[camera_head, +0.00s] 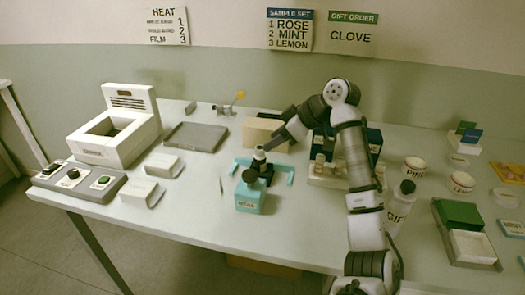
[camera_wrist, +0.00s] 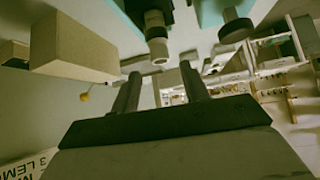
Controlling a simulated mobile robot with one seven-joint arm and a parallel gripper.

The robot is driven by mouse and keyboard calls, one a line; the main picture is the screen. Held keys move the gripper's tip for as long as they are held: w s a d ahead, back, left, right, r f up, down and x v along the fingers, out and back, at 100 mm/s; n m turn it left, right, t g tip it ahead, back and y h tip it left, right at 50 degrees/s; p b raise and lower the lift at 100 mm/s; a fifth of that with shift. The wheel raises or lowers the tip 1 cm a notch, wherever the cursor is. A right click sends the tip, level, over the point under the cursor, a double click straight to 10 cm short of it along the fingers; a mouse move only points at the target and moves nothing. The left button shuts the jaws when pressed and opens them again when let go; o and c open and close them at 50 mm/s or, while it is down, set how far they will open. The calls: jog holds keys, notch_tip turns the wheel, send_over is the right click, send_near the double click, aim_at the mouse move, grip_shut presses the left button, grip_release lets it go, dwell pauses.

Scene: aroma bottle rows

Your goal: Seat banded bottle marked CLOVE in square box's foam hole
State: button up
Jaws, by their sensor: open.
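My gripper (camera_head: 267,148) is open above the middle of the table. In the head view that small bottle (camera_head: 259,157) stands at the teal stand (camera_head: 288,178), close to my fingertips. I cannot read its label or confirm a band. Several small bottles (camera_head: 320,165) stand in a pale rack, partly hidden by my arm. I cannot make out a foam hole or say which box is the square box.
A dark blue box (camera_head: 373,138) is behind my arm. A grey tray (camera_head: 195,137) lies left.

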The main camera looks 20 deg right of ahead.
jog(key=shift+v, duration=1.9)
